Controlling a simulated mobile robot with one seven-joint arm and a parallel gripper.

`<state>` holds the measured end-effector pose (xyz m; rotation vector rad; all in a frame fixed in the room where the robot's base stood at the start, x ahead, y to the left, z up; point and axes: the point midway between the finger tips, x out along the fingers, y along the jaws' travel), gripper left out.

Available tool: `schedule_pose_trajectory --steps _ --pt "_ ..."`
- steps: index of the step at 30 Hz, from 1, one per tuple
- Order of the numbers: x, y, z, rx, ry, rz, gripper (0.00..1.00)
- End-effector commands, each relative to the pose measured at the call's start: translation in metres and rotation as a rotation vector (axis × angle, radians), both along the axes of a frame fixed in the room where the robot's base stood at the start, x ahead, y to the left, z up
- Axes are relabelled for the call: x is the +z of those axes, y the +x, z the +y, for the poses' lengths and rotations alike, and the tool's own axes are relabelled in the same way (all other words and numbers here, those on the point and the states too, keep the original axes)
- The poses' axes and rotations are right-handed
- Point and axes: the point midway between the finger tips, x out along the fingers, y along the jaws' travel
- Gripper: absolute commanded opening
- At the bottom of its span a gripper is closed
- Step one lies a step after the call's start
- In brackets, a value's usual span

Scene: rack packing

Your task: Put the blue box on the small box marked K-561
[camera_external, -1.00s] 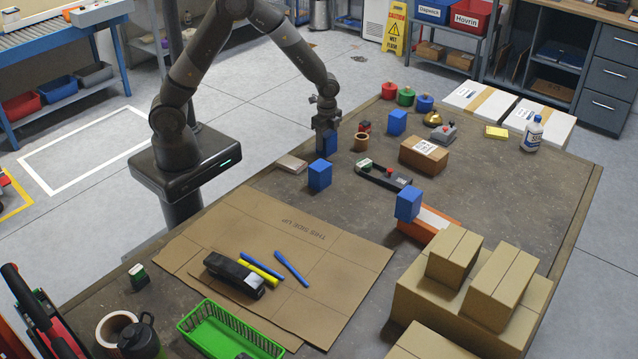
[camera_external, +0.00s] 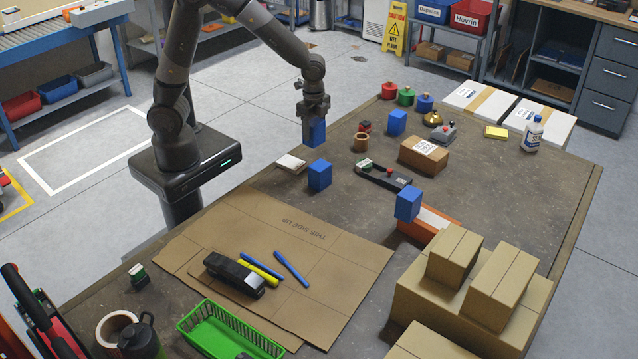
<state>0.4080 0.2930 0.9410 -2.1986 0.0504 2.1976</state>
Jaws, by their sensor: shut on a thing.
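My gripper (camera_external: 314,112) points down and is shut on a blue box (camera_external: 315,132), held above the table's far left part. A second blue box (camera_external: 319,176) stands on the table just below it. A third blue box (camera_external: 396,123) stands farther back. Another blue box (camera_external: 407,205) sits on or against an orange and white box (camera_external: 433,222). A small brown box (camera_external: 420,160) with a white label lies right of my gripper; its print is too small to read. I cannot tell which box bears K-561.
Stacked cardboard boxes (camera_external: 408,290) fill the front right. Flat cardboard (camera_external: 325,300) with a black device and pens lies at the front. The right table surface (camera_external: 520,205) is clear.

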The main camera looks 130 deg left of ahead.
Motion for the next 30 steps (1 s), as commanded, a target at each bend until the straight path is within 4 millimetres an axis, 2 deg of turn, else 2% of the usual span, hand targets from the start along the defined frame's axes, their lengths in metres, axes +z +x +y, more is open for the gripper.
schedule_pose_trajectory --steps 4,8,21,27,30 --pt "0.008 0.010 -0.004 0.001 0.000 0.000 0.28" --pt "0.016 0.034 0.009 0.003 0.001 0.000 0.28" --pt "0.050 0.151 0.079 0.024 0.001 0.000 0.28" --pt "0.063 0.194 0.100 0.033 0.001 0.000 0.28" --pt "0.067 0.210 0.108 0.038 0.001 0.000 0.28"
